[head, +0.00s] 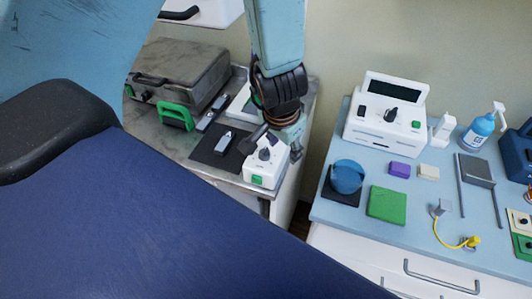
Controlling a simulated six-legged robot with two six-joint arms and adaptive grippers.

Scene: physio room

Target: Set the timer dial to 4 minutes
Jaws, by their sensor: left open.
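A small white timer box (262,171) with a dark dial (265,154) on top and a green patch on its front stands at the front right corner of the grey metal counter. The dial's marks are too small to read. My left gripper (274,143) points down right over the box, with its open fingers on either side of the dial's upper part. I cannot tell whether a finger touches the dial. My right gripper is out of view.
A metal case (185,72), a green block (176,117) and a dark mat (219,147) share the counter. A white console (385,114) with a display and knob stands on the blue-topped cabinet (338,228) at right. A blue padded couch (150,225) fills the foreground.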

